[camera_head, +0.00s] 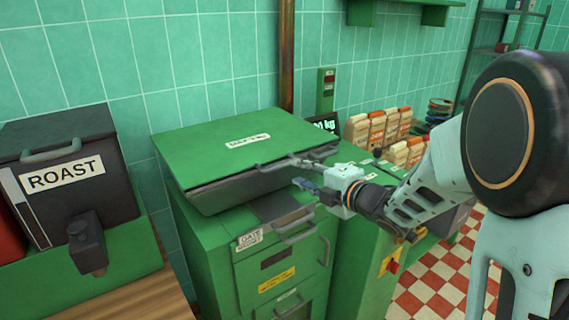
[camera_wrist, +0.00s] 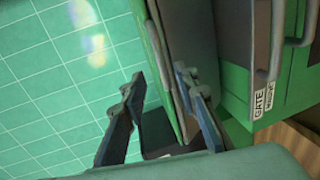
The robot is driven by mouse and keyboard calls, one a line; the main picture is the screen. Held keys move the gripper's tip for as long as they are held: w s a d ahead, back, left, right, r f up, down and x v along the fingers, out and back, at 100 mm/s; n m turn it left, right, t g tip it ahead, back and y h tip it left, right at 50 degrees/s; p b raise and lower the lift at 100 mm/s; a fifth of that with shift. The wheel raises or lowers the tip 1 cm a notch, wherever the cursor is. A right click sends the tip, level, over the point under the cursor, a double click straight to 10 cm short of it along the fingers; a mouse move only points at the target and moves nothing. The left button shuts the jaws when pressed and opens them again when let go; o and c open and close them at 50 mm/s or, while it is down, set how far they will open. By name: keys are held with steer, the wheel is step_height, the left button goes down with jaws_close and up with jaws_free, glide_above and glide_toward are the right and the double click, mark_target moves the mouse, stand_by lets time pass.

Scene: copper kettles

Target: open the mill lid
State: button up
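The mill is a green cabinet (camera_head: 215,245) with a dark grey hopper on top. Its flat green lid (camera_head: 205,155) carries a "MAX 2 kg" label and lies down over the hopper, shut or nearly so. A grey bar handle (camera_head: 285,163) runs along the lid's front right edge. My gripper (camera_head: 303,174) is at this handle, coming from the right. In the wrist view my gripper (camera_wrist: 163,92) is open, one finger on each side of the lid edge (camera_wrist: 160,70) and handle (camera_wrist: 178,100). I cannot tell whether either finger touches them.
Below the lid is a gate drawer (camera_head: 290,240) with bar handles. A dark "ROAST" bin (camera_head: 70,175) stands at left. A copper pipe (camera_head: 286,55) runs up the tiled wall behind the lid. Packets (camera_head: 380,128) and a small display (camera_head: 323,124) are at right.

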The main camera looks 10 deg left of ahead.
mark_target(283, 166)
steer(key=p+x, duration=0.1)
steer(key=x, duration=0.8)
steer(key=shift+s, duration=0.1)
jaws_close()
